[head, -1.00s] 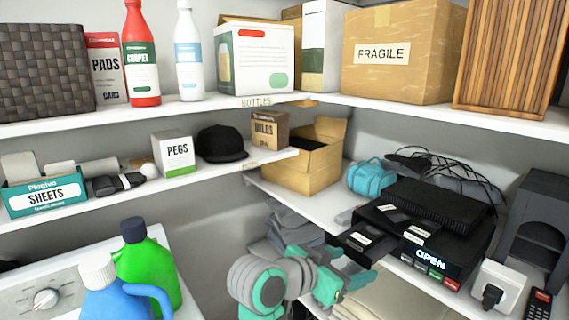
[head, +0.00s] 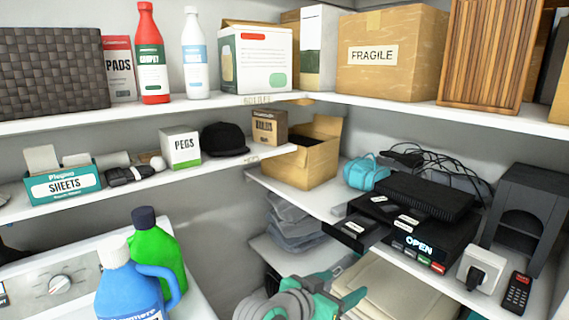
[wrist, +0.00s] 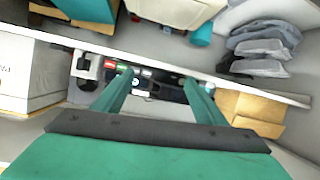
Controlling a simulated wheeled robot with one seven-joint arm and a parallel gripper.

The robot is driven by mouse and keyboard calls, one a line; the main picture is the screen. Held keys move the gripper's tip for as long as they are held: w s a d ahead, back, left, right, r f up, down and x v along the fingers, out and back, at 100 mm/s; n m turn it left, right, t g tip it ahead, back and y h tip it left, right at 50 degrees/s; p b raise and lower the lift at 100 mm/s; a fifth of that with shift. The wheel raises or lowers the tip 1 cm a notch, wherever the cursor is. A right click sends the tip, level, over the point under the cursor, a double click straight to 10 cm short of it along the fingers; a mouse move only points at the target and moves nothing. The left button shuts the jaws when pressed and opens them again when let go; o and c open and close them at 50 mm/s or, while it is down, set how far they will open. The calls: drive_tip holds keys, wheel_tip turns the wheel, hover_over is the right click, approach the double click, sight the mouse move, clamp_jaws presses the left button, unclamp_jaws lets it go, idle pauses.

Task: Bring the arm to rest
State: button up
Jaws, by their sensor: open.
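My gripper (head: 348,288) is at the bottom of the head view, in front of the lower right shelving. Its green fingers are apart with nothing between them. In the wrist view my gripper (wrist: 160,85) also shows open, with the fingers pointing toward the shelf edge. The black video player (wrist: 150,85) is seen beyond the gap between them. My grey and green arm is cut off by the bottom edge of the head view.
The video player (head: 440,235) with a jutting cassette (head: 355,232) is on the shelf above my gripper. Folded grey clothes (head: 297,225) and a beige folded pile (head: 400,290) lie below. Blue (head: 125,285) and green (head: 155,250) detergent bottles stand left. A cardboard box (head: 300,172) sits in the corner.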

drive_tip(key=s+a+f+n+t+y, duration=0.1)
drive_tip(key=s+a+f+n+y, duration=0.1)
drive_tip(key=f, duration=0.6)
drive_tip(key=s+a+f+n+t+y, duration=0.1)
drive_tip(key=s+a+f+n+t, duration=0.15)
drive_tip(key=f, duration=0.55)
drive_tip(key=s+a+f+n+y, duration=0.3)
drive_tip(key=s+a+f+y, duration=0.15)
drive_tip(key=s+f, duration=0.6)
drive_tip(key=s+a+f+n+t+y, duration=0.1)
drive_tip(key=s+a+f, duration=0.1)
drive_tip(key=s, duration=0.5)
drive_tip(key=s+a+f+y, duration=0.1)
drive_tip(key=s+a+f, duration=0.1)
drive_tip(key=s, duration=0.4)
drive_tip(key=s+r+t, duration=0.1)
drive_tip(key=s+r, duration=0.4)
drive_tip(key=s, duration=0.9)
drive_tip(key=shift+s+r, duration=0.2)
